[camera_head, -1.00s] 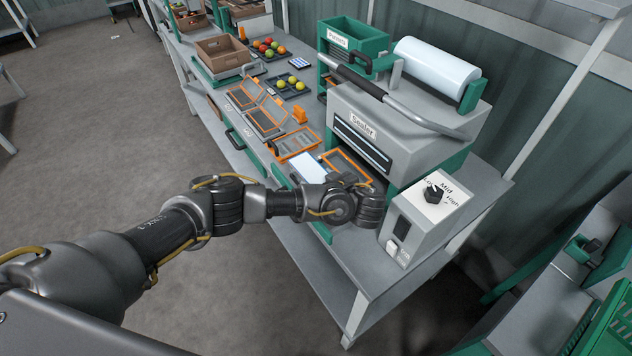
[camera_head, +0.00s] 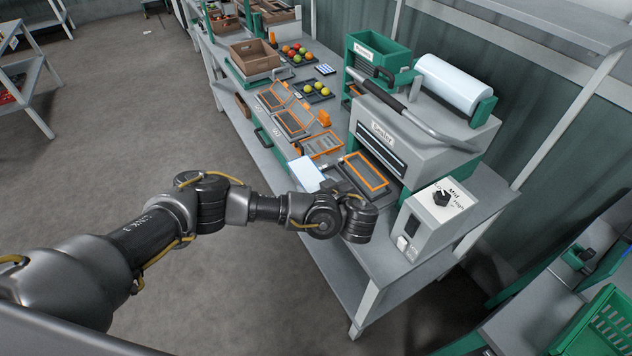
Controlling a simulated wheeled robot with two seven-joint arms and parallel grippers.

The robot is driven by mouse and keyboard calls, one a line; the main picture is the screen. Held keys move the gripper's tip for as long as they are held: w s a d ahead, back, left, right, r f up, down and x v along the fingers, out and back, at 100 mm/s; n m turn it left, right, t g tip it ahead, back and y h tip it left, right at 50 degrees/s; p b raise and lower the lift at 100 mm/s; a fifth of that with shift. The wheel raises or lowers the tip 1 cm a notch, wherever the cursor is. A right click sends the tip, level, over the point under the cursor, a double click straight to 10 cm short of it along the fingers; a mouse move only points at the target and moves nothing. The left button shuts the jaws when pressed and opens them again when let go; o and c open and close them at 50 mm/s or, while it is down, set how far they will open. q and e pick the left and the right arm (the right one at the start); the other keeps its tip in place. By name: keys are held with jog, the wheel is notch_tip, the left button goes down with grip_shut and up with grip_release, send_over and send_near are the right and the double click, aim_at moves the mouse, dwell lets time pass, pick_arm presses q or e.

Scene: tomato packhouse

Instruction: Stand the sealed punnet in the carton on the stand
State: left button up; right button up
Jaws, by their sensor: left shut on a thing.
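My left gripper (camera_head: 330,186) is in front of the sealer, its fingers mostly hidden by the wrist. It is shut on the sealed punnet, whose pale, whitish-blue top (camera_head: 306,173) shows just beyond the wrist. The punnet's sides and the finger contact are hidden. A brown, open-topped carton (camera_head: 254,62) sits on a low grey and green stand (camera_head: 238,81) at the far part of the bench, well away from the gripper. The carton's inside is only partly visible. My right gripper is out of view.
The sealer (camera_head: 382,140) has an orange-edged tray frame (camera_head: 366,171) in front of it, close to my gripper. A control box with a knob (camera_head: 441,197) stands at right. Orange-edged panels (camera_head: 293,121) and dark trays of tomatoes (camera_head: 297,52) lie along the bench.

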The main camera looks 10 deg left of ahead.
pick_arm(q)
jog(key=shift+w+d+r+m+h, duration=0.1)
jog(key=shift+d+r+m+h, duration=0.1)
jog(key=shift+m+h, duration=0.1)
jog(key=d+r+m+t+h, duration=0.1)
jog(key=h, duration=0.1)
jog(key=d+r+m+t+h+b, duration=0.1)
jog(key=m, duration=0.1)
jog(key=d+r+m+t+h+b, duration=0.1)
jog(key=m+h, duration=0.1)
jog(key=shift+d+r+h, duration=0.15)
jog(key=shift+d+h, duration=0.1)
jog(key=shift+h, duration=0.05)
jog(key=r+m+h+b, duration=0.1)
jog(key=s+r+m+h+b, duration=0.1)
jog(key=r, duration=0.1)
jog(key=s+a+r+m+h+b, duration=0.1)
jog(key=shift+r+h, duration=0.4)
jog(key=s+a+b, duration=0.1)
jog(key=a+b, duration=0.2)
jog(key=a, duration=0.5)
jog(key=s+a+y+b, duration=0.1)
jog(key=a+b, duration=0.1)
jog(key=a, duration=0.6)
jog(key=shift+s+f+n+b, duration=0.3)
jog(key=shift+s+b, duration=0.05)
jog(key=shift+b, duration=0.05)
